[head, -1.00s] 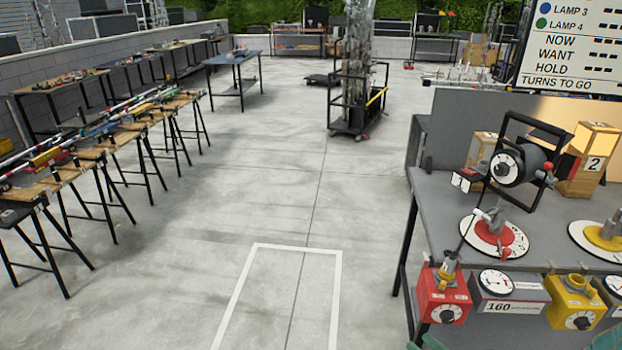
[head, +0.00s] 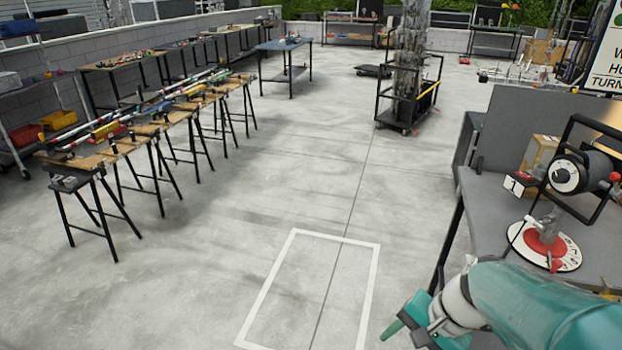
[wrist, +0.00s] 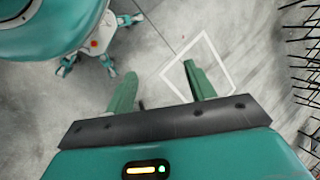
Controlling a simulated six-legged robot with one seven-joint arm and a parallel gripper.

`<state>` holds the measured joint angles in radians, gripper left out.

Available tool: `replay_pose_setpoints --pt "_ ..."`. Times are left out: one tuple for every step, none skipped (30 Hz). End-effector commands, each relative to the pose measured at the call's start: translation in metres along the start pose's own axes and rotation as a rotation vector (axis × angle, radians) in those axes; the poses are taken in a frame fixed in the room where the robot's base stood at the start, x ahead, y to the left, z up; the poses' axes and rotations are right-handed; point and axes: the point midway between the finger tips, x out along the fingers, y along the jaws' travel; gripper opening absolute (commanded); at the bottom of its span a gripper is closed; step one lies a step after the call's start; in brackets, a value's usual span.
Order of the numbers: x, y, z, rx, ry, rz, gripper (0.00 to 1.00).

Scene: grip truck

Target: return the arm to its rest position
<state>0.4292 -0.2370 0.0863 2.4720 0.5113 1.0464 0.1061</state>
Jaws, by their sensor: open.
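My gripper (wrist: 160,88) is open in the wrist view, its two green fingers spread wide apart. My own teal body and legs show at the upper left of the wrist view.
A white floor rectangle (head: 262,292) lies ahead; it also shows in the wrist view (wrist: 222,62). The workbench at right holds a black reel (head: 585,172) and a red-and-white dial (head: 545,243). Trestles (head: 150,135) line the left. A wheeled cart (head: 405,122) stands farther back. The middle floor is clear.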

Motion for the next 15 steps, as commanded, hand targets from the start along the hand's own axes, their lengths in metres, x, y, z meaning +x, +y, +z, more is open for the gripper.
replay_pose_setpoints --pt "-0.010 -0.005 0.007 -0.099 0.058 0.032 0.55" --pt "-0.015 -0.007 0.010 -0.152 0.090 0.052 0.55" --pt "-0.022 -0.010 0.013 -0.224 0.131 0.078 0.55" --pt "-0.028 -0.012 0.016 -0.277 0.164 0.096 0.55" --pt "-0.034 -0.014 0.019 -0.330 0.198 0.112 0.55" --pt "-0.043 -0.017 0.023 -0.399 0.242 0.133 0.55" --pt "-0.049 -0.019 0.026 -0.451 0.276 0.147 0.55" --pt "-0.056 -0.021 0.029 -0.502 0.311 0.160 0.55" --pt "-0.064 -0.024 0.033 -0.566 0.354 0.178 0.55" --pt "-0.070 -0.026 0.035 -0.611 0.386 0.188 0.55" --pt "-0.076 -0.028 0.038 -0.653 0.416 0.197 0.55" --pt "-0.083 -0.030 0.041 -0.701 0.451 0.208 0.55" --pt "-0.087 -0.031 0.043 -0.731 0.474 0.215 0.55" --pt "-0.091 -0.032 0.044 -0.757 0.494 0.221 0.55" --pt "-0.096 -0.033 0.046 -0.785 0.517 0.227 0.55"
